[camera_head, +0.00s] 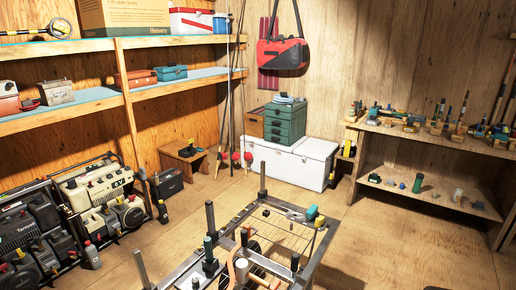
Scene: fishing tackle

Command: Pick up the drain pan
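I cannot make out a drain pan for certain in the head view. A metal-framed cart (228,231) with upright posts and a wire rack stands at the bottom centre. Small dark bottles, a grey item with a teal and yellow part (311,213), and a wooden-handled tool (242,268) are on or in the cart. My gripper is not recognisable in this view.
Generators (102,194) stand at the left under wall shelves (92,99). A white cooler (308,161) carrying a green drawer box (286,125) is at the back. A wooden shelf unit (440,138) holds small items at right. Floor (400,235) right of the cart looks clear.

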